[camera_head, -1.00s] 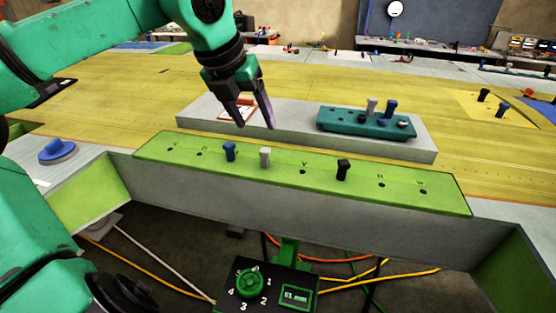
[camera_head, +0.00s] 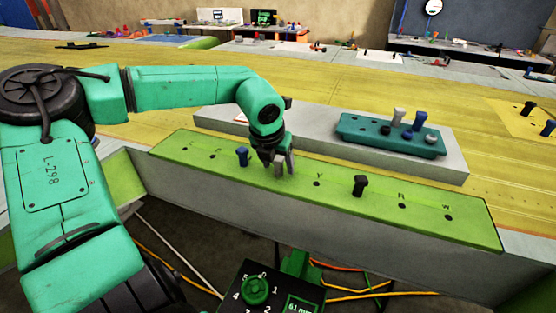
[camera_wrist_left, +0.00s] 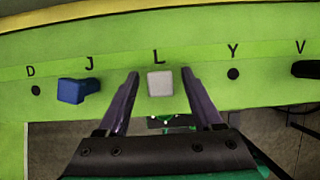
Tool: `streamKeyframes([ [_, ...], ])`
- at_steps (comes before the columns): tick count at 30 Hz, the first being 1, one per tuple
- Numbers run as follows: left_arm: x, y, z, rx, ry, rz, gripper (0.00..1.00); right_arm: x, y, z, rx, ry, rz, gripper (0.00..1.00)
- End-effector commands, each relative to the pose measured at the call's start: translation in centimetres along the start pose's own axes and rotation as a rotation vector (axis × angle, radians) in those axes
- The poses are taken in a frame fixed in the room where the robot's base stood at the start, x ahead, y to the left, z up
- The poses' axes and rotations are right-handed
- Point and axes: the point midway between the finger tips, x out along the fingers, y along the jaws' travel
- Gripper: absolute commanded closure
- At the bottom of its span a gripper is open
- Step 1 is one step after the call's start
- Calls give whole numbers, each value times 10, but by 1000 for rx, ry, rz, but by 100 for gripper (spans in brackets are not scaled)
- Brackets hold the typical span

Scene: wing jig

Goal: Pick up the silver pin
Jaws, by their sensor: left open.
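A silver pin (camera_wrist_left: 160,83) with a square head stands in the green strip (camera_head: 424,204) at the hole marked L. My left gripper (camera_head: 284,171) is open over the strip, pointing down. In the left wrist view its two fingers stand on either side of the silver pin, with a gap on each side. In the head view the gripper mostly hides this pin. A second silver pin (camera_head: 399,116) stands in the teal block (camera_head: 375,143) behind. My right gripper is not in view.
A blue pin (camera_head: 243,156) stands left of the gripper at J. A black pin (camera_head: 360,185) stands to the right, near V. The hole at Y (camera_head: 316,184) between is empty. A control box (camera_head: 262,290) with a green dial is below.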

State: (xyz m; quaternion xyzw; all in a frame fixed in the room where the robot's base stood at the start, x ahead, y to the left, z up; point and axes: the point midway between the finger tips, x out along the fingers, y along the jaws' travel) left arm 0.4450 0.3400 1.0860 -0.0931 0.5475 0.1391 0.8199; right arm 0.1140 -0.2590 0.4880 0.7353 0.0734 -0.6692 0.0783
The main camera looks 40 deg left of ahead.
Motion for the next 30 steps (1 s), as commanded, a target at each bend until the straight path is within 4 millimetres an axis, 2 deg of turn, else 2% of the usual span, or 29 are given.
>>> streamKeyframes([
  [6,3,0,0,-1,-2,-1,32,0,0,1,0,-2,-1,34],
  [11,3,0,0,0,-2,-1,94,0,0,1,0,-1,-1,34],
  [12,3,0,0,0,-2,-1,100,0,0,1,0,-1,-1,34],
  [23,-1,0,2,-1,-3,0,100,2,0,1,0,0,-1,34],
  [26,-10,0,7,-1,-5,0,100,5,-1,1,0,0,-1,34],
  [30,-39,0,19,-3,-9,1,100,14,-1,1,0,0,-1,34],
])
